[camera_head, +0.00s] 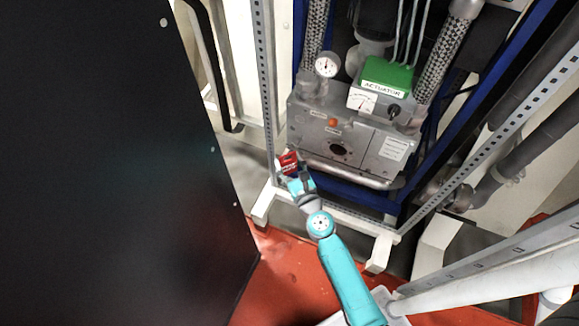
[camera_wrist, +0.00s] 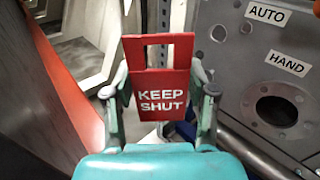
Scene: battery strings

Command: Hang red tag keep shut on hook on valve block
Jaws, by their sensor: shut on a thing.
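The red tag (camera_wrist: 161,92), lettered KEEP SHUT in white, is held upright between the fingers of my gripper (camera_wrist: 160,98) in the wrist view. It has a rectangular opening near its top. In the head view the tag (camera_head: 288,161) shows small and red at the tip of my gripper (camera_head: 292,172). The grey valve block (camera_head: 345,128) stands to the right of and behind the tag, apart from it. In the wrist view the valve block (camera_wrist: 238,70) fills the right side. I cannot make out the hook clearly in either view.
A green ACTUATOR box (camera_head: 387,75) and a round gauge (camera_head: 327,64) sit on top of the block. A perforated upright (camera_head: 266,90) stands close left of the tag. A large black panel (camera_head: 100,170) fills the left. White frame feet (camera_head: 264,205) stand below.

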